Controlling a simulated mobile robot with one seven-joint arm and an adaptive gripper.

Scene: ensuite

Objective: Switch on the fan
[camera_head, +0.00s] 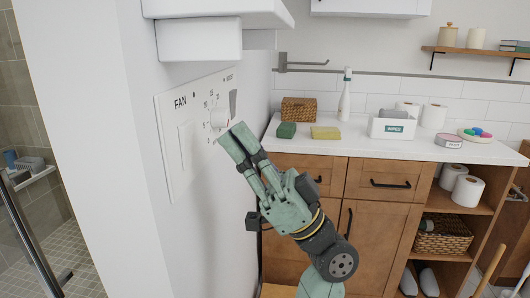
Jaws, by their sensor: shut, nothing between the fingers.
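A white control panel (173,106) marked FAN is on the side of the white wall at left. It has a plain pale rectangular plate (187,147) under the word FAN. To the right of that is a light dial (219,118) with small marks around it. A grey strip (233,103) is at the panel's right side. My green gripper (233,143) is shut and empty, its fingertips close in front of the panel just below the dial. I cannot tell whether they touch it. The fingers hide the panel's lower right part.
A white box-like fixture (198,40) juts from the wall above the panel. A white counter (350,146) on wooden cabinets stands to the right, holding a spray bottle (345,95), sponges, a basket and a wipes box (392,126). A shower (30,160) is at far left.

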